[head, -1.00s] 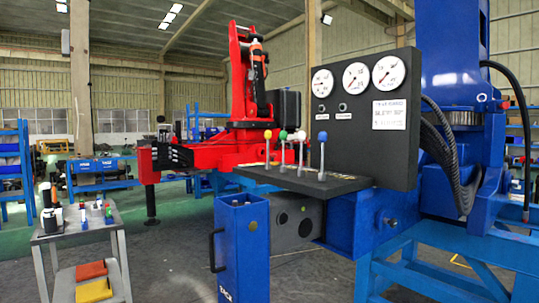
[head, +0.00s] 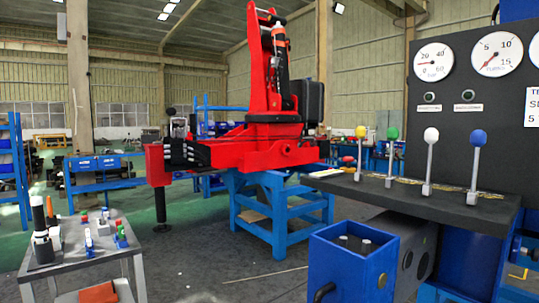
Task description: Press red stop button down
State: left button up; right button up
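No red stop button can be made out for sure. A small red knob-like spot (head: 348,160) shows at the left end of the black control shelf (head: 400,197), too small to tell what it is. On the shelf stand levers with a yellow knob (head: 360,131), a green knob (head: 392,133), a white knob (head: 431,134) and a blue knob (head: 479,137). Behind them is a black panel (head: 445,120) with round gauges and two small dark round fittings. Neither of my grippers is in view.
A blue open-topped box (head: 350,270) with a black handle stands below the shelf. A red crane (head: 265,145) rests on a blue stand (head: 285,215) behind. A grey cart (head: 95,250) with bottles and small items is at left. Floor between cart and box is mostly clear.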

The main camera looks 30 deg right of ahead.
aim_at(348, 159)
jog(key=i+z, duration=0.1)
jog(key=i, duration=0.3)
jog(key=i+j, duration=0.2)
jog(key=i, duration=0.25)
jog(key=i+j+z, duration=0.15)
jog(key=i, duration=0.25)
jog(key=i+z, duration=0.2)
jog(key=z, duration=0.2)
jog(key=i+z, duration=0.2)
jog(key=z, duration=0.25)
jog(key=i+j+z, duration=0.1)
jog(key=z, duration=0.3)
jog(key=i+j+z, duration=0.2)
jog(key=z, duration=0.2)
jog(key=i+j+z, duration=0.1)
jog(key=z, duration=0.3)
jog(key=i+j+z, duration=0.2)
jog(key=z, duration=0.25)
jog(key=i+j+z, duration=0.25)
jog(key=z, duration=0.15)
jog(key=i+j+z, duration=0.15)
jog(key=j+z, duration=0.3)
jog(key=i+j+z, duration=0.1)
jog(key=z, duration=0.3)
jog(key=j+z, duration=0.4)
